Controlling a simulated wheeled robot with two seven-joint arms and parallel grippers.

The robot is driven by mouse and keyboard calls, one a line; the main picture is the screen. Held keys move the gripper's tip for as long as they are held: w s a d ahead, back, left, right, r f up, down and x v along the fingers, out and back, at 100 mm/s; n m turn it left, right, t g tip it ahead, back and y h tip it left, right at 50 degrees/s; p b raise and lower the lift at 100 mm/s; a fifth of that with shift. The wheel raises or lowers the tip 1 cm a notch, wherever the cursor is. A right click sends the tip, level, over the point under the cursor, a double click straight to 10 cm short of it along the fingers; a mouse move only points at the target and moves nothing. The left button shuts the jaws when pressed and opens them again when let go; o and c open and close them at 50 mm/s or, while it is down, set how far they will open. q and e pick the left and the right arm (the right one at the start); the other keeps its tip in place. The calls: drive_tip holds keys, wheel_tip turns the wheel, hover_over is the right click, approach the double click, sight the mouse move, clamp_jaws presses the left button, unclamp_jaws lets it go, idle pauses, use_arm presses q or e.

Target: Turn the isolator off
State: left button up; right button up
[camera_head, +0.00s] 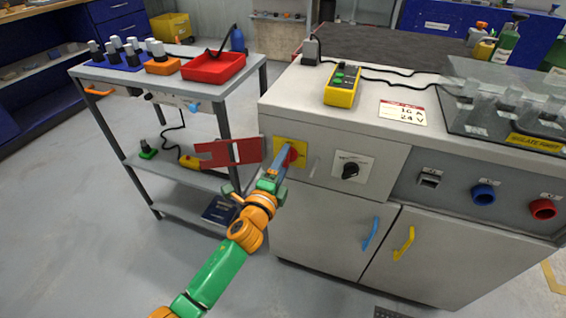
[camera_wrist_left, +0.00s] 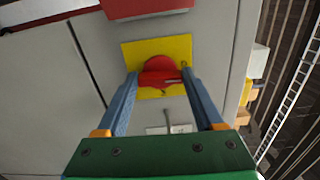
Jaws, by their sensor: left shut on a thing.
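The isolator is a red rotary knob on a yellow plate (camera_head: 281,144) at the left end of the grey cabinet's front. In the left wrist view the red knob (camera_wrist_left: 160,72) sits on the yellow plate (camera_wrist_left: 183,47), between my two blue fingers. My left gripper (camera_head: 288,156) is at the knob, with its fingertips on either side of it, and is shut on it. In the head view the fingers hide part of the knob. The knob's bar looks roughly level in the wrist view. My right gripper is not in view.
A red hinged plate (camera_head: 230,152) sticks out left of the isolator. A black selector dial (camera_head: 350,171) is to the right. A yellow meter (camera_head: 343,86) and clear cover (camera_head: 490,110) are on top. A grey cart with a red tray (camera_head: 213,68) stands at left.

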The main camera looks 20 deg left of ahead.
use_arm(q)
drive_tip(key=shift+n, duration=0.3)
drive_tip(key=o, duration=1.4)
drive_tip(key=shift+s, duration=0.15)
drive_tip(key=s, duration=0.7)
drive_tip(key=shift+a, duration=0.1)
drive_tip(key=shift+w, duration=0.1)
